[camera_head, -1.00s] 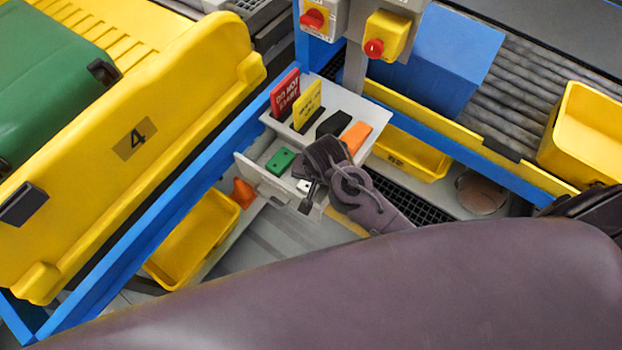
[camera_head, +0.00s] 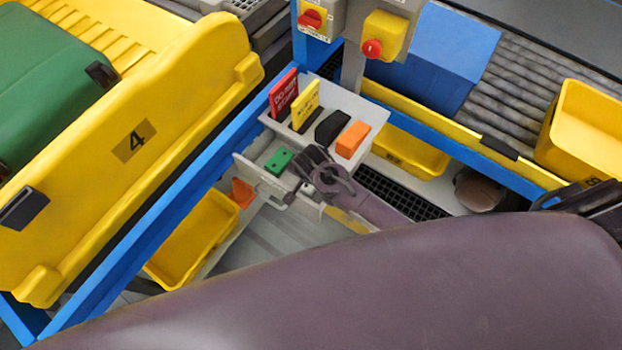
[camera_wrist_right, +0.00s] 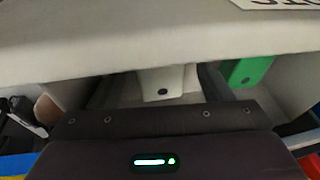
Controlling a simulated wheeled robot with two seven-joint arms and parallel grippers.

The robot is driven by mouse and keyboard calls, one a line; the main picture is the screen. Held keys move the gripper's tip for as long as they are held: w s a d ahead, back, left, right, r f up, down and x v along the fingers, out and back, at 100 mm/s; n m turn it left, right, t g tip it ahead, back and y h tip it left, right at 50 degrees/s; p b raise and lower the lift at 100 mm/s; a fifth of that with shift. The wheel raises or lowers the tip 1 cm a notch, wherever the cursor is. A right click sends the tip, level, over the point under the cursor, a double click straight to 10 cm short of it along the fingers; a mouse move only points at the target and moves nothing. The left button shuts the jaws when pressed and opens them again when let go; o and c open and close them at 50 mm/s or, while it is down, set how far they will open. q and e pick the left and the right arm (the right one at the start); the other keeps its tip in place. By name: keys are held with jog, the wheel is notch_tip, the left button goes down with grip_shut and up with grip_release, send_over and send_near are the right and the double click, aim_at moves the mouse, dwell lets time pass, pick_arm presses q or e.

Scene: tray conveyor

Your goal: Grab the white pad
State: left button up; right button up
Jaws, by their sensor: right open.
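The white pad (camera_wrist_right: 162,82) stands inside the pale drawer in the right wrist view, with a dark dot on its face. A dark finger lies just right of it, between it and the green pad (camera_wrist_right: 247,71). My right gripper (camera_head: 303,178) is open and reaches down into the drawer (camera_head: 247,171). In the head view the gripper hides the white pad, while the green pad (camera_head: 279,161) shows left of the gripper. Whether a finger touches the white pad cannot be told. My left gripper is not in view.
Behind the drawer, a pale box (camera_head: 372,116) holds red and yellow signs, a black block (camera_head: 332,127) and an orange block (camera_head: 353,139). Yellow bins (camera_head: 192,240) flank the drawer. A blue rail and large yellow tray (camera_head: 190,75) lie left.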

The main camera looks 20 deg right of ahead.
jog(key=shift+f, duration=0.25)
jog(key=shift+c, duration=0.3)
jog(key=c, duration=1)
jog(key=shift+r, duration=0.1)
jog(key=shift+c, duration=0.2)
